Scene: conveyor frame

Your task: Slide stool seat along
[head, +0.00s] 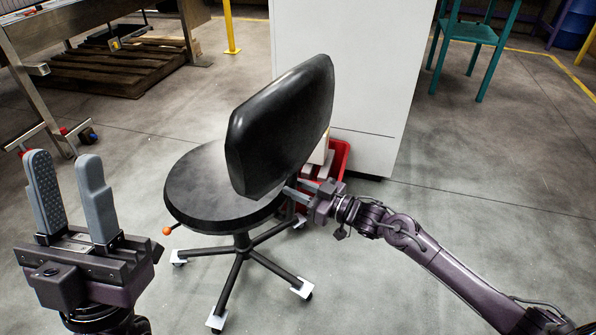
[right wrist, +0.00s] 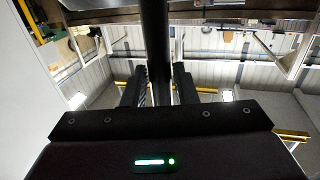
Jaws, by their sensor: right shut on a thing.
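A black swivel stool stands on the grey floor in the middle of the head view. Its round seat (head: 212,192) sits on a post with several legs and casters, and its backrest (head: 280,125) leans up toward the right. My right gripper (head: 305,190) is at the lower right of the backrest, shut on the dark backrest post (right wrist: 157,60), which runs between the fingers in the right wrist view. The backrest partly hides the seat and the fingertips. My left gripper (head: 80,200) is at the lower left, fingers apart, empty and away from the stool.
A white cabinet (head: 350,60) stands behind the stool, with a red bin (head: 339,160) at its base. A metal frame on casters (head: 40,90) and wooden pallets (head: 115,68) are at the upper left. A teal stool (head: 470,32) is at the upper right.

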